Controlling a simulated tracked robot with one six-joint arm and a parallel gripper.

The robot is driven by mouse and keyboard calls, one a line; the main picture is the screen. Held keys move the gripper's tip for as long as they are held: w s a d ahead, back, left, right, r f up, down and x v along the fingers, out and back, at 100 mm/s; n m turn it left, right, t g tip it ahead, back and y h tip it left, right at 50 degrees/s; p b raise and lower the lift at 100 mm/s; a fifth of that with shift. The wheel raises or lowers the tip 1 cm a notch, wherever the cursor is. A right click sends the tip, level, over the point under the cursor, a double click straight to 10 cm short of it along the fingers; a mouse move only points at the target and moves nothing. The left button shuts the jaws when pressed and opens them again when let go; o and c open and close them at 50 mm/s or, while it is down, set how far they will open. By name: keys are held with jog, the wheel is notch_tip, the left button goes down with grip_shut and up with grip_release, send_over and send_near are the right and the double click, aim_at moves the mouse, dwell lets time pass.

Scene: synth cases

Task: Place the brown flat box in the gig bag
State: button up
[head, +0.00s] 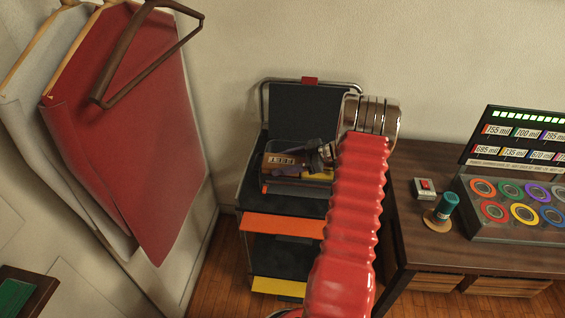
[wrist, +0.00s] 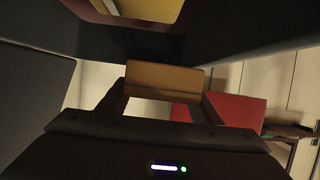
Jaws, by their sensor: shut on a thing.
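The brown flat box (wrist: 165,78) is between the fingertips of my gripper (wrist: 160,95) in the wrist view. My gripper (head: 312,158) is shut on it. In the head view a brown box with a pale label (head: 281,160) shows at the gripper's end, over the open container on a dark cart. This dark open case with its upright lid (head: 298,112) may be the gig bag; I cannot tell for sure. The gripper and box hide part of its inside. I cannot tell whether the box touches anything below.
A yellow thing (head: 318,176) lies inside the container. Red cloth (head: 130,130) hangs left.

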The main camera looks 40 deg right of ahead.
jog(key=o, duration=1.1)
jog(key=shift+o, duration=0.2)
jog(key=shift+r, duration=0.55)
jog(key=v, duration=1.2)
